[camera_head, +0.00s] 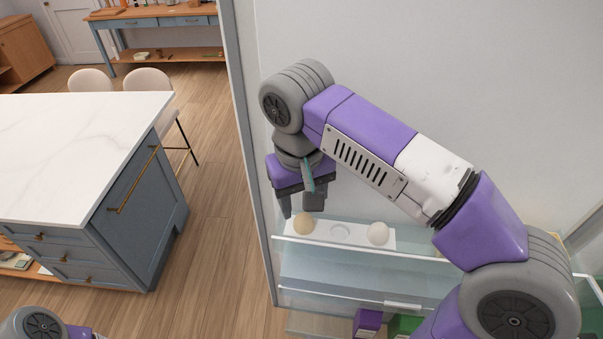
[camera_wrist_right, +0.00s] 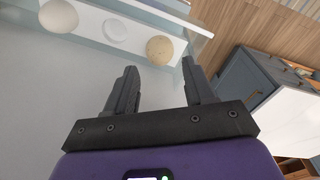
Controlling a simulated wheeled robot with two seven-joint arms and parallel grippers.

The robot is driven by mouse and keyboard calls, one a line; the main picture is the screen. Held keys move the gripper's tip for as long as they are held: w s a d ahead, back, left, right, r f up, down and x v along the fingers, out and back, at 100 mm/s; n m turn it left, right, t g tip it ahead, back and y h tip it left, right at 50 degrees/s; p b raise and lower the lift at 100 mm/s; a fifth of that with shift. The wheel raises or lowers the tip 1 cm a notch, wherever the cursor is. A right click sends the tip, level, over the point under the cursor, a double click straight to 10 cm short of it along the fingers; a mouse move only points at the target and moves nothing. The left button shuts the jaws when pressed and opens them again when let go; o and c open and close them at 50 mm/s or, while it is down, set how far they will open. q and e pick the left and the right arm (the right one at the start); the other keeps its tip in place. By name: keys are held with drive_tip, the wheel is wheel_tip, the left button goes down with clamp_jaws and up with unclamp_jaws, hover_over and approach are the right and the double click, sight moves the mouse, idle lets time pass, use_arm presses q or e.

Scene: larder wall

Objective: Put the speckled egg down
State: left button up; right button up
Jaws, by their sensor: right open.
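The speckled egg (camera_head: 304,223), tan in colour, sits at the left end of a white egg holder (camera_head: 355,235) on the glass-fronted shelf. It also shows in the right wrist view (camera_wrist_right: 159,49), just beyond the fingertips and apart from them. A paler egg (camera_head: 378,233) sits toward the holder's right end, also seen in the right wrist view (camera_wrist_right: 58,16). The round hollow between the two eggs is empty. My right gripper (camera_head: 300,208) is open and empty, just above the speckled egg; its two fingers (camera_wrist_right: 158,66) are spread. My left gripper is out of view.
A clear shelf front (camera_head: 345,266) runs before the holder, and a pale wall stands behind. Purple (camera_head: 367,322) and green (camera_head: 407,324) items lie below. A marble-topped island (camera_head: 75,150) stands at left, with open floor between.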

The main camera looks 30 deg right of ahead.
sight(301, 220)
wheel_tip(301, 220, up, 7)
drive_tip(key=p, duration=0.1)
drive_tip(key=shift+s+a, duration=0.15)
drive_tip(key=shift+a, duration=0.05)
